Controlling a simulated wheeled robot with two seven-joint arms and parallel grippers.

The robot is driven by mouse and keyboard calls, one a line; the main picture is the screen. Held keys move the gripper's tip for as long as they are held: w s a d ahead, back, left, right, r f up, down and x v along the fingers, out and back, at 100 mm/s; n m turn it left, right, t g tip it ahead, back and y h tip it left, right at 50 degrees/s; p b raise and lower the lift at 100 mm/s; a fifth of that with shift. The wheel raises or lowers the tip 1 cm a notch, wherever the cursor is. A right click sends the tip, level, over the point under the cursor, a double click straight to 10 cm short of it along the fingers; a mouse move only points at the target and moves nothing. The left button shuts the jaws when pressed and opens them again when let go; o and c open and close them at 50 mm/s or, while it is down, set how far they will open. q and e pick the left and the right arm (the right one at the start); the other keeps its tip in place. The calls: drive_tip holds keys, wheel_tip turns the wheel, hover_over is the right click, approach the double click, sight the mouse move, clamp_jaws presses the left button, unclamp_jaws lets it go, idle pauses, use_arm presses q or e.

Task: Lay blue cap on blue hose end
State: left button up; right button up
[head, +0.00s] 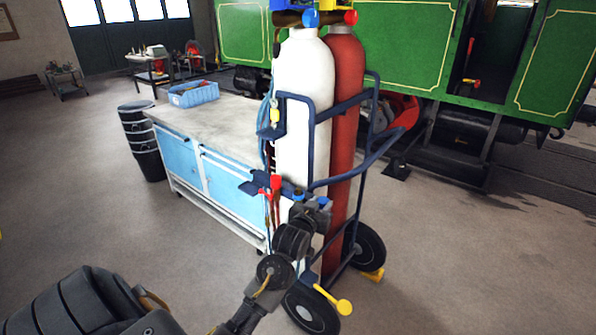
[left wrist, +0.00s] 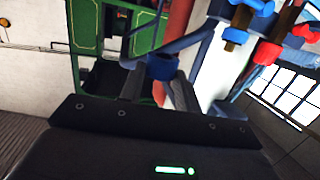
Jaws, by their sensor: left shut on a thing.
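My left gripper (head: 319,213) is in front of the gas-bottle trolley, shut on a small blue cap (head: 325,202). In the left wrist view the blue cap (left wrist: 162,68) sits between the fingertips. A blue-marked hose end (head: 298,194) shows just left of the cap in the head view, close to a red one (head: 276,182). In the left wrist view blue fittings with brass stems (left wrist: 236,36) are up and to the right, apart from the cap. I cannot tell exactly which of them is the hose end. My right gripper is not in view.
A white cylinder (head: 303,110) and a red cylinder (head: 345,90) stand in the blue trolley frame (head: 311,150), close to my gripper. A workbench (head: 225,125) with a blue bin (head: 193,94) is behind left. A green tram (head: 400,45) is at the back. Floor is clear at right.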

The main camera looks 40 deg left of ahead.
use_arm(q)
drive_tip(key=w+a+n+g+y+b, duration=0.1)
drive_tip(key=w+a, duration=0.3)
drive_tip(key=a, duration=0.8)
drive_tip(key=shift+a+f+n+y+b, duration=0.15)
drive_tip(key=shift+a+n+y+b, duration=0.25)
drive_tip(key=shift+y+b, duration=0.3)
drive_tip(key=shift+w+d, duration=0.1)
drive_tip(key=shift+p, duration=0.45)
